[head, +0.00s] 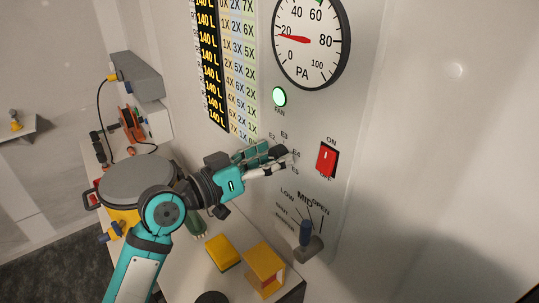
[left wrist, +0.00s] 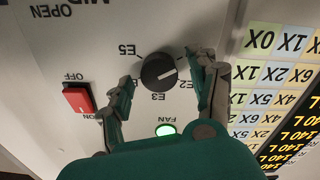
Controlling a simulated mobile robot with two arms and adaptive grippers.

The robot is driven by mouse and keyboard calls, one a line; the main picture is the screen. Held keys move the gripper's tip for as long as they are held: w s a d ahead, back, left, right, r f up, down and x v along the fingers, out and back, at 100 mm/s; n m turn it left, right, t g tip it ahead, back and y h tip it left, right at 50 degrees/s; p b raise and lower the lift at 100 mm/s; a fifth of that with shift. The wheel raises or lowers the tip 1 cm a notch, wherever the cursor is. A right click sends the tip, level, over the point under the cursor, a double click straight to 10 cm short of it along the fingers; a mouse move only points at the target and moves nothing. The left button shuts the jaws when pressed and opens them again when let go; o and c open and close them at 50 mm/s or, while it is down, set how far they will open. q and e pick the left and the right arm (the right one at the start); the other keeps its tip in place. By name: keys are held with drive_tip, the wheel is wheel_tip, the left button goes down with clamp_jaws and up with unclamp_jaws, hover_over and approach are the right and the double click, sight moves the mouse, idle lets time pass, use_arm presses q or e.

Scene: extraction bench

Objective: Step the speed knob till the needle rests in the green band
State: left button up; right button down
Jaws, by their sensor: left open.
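The round pressure gauge (head: 311,62) is on the panel at the top of the head view. Its red needle (head: 293,38) points left, near 20. A bit of the green band (head: 319,2) shows by 60 at the cut-off top edge. The black speed knob (left wrist: 158,71) shows in the left wrist view among the labels E2, E3 and E5; its white mark points right, towards the E2 side. My left gripper (head: 284,160) is open at the panel, with one finger on each side of the knob.
The green FAN lamp (head: 279,97) is lit above the gripper. A red ON/OFF switch (head: 327,160) is close on the right. A lever (head: 306,238) on the LOW/MID/OPEN dial juts out below. Yellow blocks (head: 265,268) stand on the bench underneath.

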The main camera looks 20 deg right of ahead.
use_arm(q)
drive_tip(key=c, duration=1.1)
drive_tip(key=shift+c, duration=0.2)
drive_tip(key=shift+f+m+b, duration=0.15)
drive_tip(key=shift+m+b, duration=0.35)
drive_tip(key=shift+b, duration=0.35)
drive_tip(key=m+b, duration=0.5)
drive_tip(key=b, duration=0.2)
drive_tip(key=shift+s+m, duration=0.1)
drive_tip(key=shift+m, duration=0.3)
drive_tip(key=shift+m+b, duration=1.05)
drive_tip(key=shift+m, duration=0.15)
drive_tip(key=shift+m+b, duration=0.7)
drive_tip(key=shift+m, duration=0.5)
use_arm(e)
wheel_tip(320, 180, down, 12)
drive_tip(key=shift+a, duration=0.35)
use_arm(q)
drive_tip(key=shift+r, duration=0.2)
use_arm(e)
drive_tip(key=shift+f, duration=0.15)
